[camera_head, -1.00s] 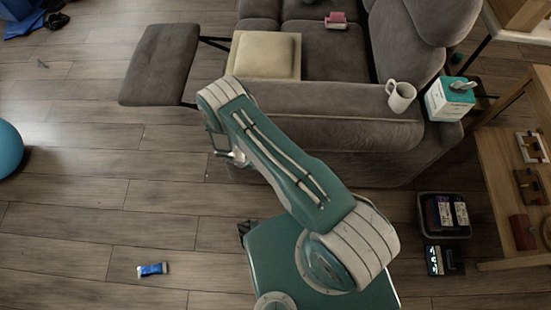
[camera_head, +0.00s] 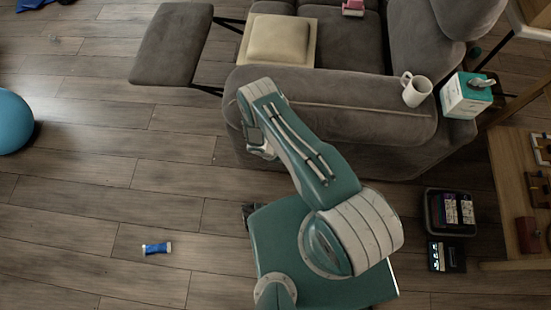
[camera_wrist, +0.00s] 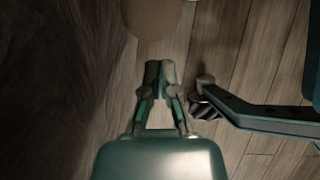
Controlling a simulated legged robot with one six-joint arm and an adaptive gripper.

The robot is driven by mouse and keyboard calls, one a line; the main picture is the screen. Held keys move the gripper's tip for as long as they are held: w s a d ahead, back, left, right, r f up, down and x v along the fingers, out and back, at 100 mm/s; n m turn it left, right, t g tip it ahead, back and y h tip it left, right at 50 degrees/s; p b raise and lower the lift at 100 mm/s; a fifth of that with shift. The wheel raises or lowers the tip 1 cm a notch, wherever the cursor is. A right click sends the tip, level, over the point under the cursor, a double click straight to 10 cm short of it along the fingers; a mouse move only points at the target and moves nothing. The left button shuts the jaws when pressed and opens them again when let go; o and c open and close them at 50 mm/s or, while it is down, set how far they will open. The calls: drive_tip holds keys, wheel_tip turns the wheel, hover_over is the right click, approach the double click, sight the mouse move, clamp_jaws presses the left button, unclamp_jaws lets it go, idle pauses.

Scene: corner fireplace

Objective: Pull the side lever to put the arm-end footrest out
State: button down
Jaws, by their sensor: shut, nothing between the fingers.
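The grey sofa (camera_head: 330,112) stands with its near arm facing me. Its padded footrest (camera_head: 170,45) is out at the left, held on dark metal bars. My gripper (camera_wrist: 160,70) is shut and empty in the wrist view, close to dark fabric (camera_wrist: 50,90) on the left. A tan rounded shape (camera_wrist: 150,15) lies ahead of the fingertips, cut off by the top edge. I cannot tell whether it is the lever. No lever shows clearly in the head view, where my arm covers part of the sofa's side and hides the fingertips.
A white mug (camera_head: 417,90) and a tissue box (camera_head: 466,96) are at the sofa arm's right end. A black bin (camera_head: 449,212) and a wooden table (camera_head: 510,200) stand at right. A blue tube (camera_head: 157,248) lies on the floor. The left floor is mostly clear.

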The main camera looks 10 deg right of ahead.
drive_tip(key=shift+s+d+r, duration=0.1)
drive_tip(key=shift+d+r, duration=0.05)
drive_tip(key=shift+d, duration=0.35)
drive_tip(key=shift+s+d+r, duration=0.1)
drive_tip(key=shift+d+r, duration=0.05)
drive_tip(key=shift+d, duration=0.35)
